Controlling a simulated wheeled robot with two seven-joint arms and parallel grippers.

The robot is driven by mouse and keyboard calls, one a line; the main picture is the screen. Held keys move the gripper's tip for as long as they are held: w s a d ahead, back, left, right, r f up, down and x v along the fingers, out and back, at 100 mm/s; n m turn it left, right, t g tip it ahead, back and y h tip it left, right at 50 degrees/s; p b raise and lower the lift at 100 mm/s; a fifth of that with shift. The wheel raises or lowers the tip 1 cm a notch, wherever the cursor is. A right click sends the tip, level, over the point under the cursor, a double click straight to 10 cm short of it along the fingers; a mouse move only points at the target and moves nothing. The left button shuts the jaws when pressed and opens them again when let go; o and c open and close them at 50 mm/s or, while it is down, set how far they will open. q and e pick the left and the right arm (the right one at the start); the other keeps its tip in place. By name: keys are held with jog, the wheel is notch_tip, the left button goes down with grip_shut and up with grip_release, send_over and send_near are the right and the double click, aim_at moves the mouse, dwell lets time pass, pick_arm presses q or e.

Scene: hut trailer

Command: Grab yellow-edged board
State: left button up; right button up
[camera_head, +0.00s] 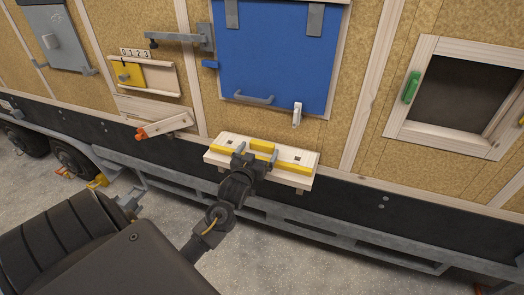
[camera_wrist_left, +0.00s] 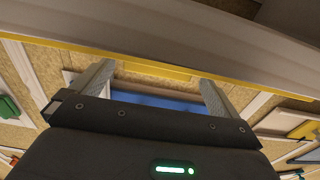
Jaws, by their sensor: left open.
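The yellow-edged board (camera_head: 298,170) is a pale wooden shelf-like piece with yellow strips, on the wall below the blue panel in the head view. My left gripper (camera_head: 244,161) is over its middle and hides part of it. In the left wrist view a long pale board with a yellow edge (camera_wrist_left: 140,62) crosses the top of the picture, just past the fingertips. The left gripper (camera_wrist_left: 157,75) is open there, its two fingers wide apart with nothing gripped between them. Whether a finger touches the board I cannot tell. My right gripper is not in view.
A blue panel (camera_head: 275,50) with a handle is above the board. A framed opening (camera_head: 465,85) with a green handle is at the right. A small wooden rack (camera_head: 150,80) with a yellow plate and an orange-ended wooden piece (camera_head: 165,125) are at the left. A grey rail runs below.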

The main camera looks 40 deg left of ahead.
aim_at(261, 147)
pick_arm(q)
jog(key=p+x, duration=0.1)
jog(key=x, duration=0.3)
jog(key=shift+f, duration=0.2)
jog(key=shift+d, duration=0.1)
jog(key=c, duration=1.1)
jog(key=shift+c, duration=0.4)
jog(key=shift+r, duration=0.1)
